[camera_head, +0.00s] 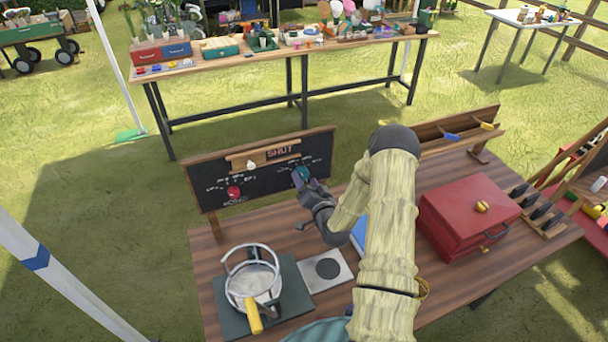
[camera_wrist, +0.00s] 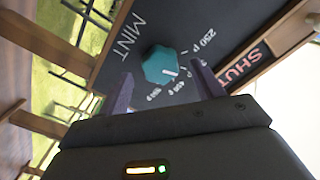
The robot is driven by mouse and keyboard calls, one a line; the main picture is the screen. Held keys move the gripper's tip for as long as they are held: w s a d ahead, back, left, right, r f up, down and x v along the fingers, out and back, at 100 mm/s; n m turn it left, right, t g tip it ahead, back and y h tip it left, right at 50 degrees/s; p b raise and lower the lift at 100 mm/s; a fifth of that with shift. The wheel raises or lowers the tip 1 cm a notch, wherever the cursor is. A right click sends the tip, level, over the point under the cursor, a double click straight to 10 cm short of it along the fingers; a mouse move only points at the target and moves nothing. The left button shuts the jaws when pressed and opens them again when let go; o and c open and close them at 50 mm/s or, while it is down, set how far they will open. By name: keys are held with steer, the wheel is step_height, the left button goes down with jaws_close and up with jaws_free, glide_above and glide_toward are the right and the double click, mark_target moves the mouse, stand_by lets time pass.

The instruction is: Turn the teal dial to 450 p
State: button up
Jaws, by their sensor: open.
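The teal dial (camera_head: 301,174) is on the right half of a black chalkboard (camera_head: 262,178) standing at the back of the wooden table. In the wrist view the teal dial (camera_wrist: 158,64) lies just past and between my fingertips, with a white pointer mark toward its lower right. Price labels (camera_wrist: 190,62) arc around its right and lower side; one reads 250 p, and the lower ones are too small to read surely. The word MINT is beside it. My gripper (camera_head: 309,184) is open at the dial, its fingers (camera_wrist: 162,72) on either side; contact cannot be told.
A pot in a wire frame (camera_head: 253,282) stands at front left. A red box (camera_head: 467,215) and a wooden rack (camera_head: 455,135) are to the right.

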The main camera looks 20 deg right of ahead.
steer(key=shift+w, duration=1.15)
steer(key=c, duration=1)
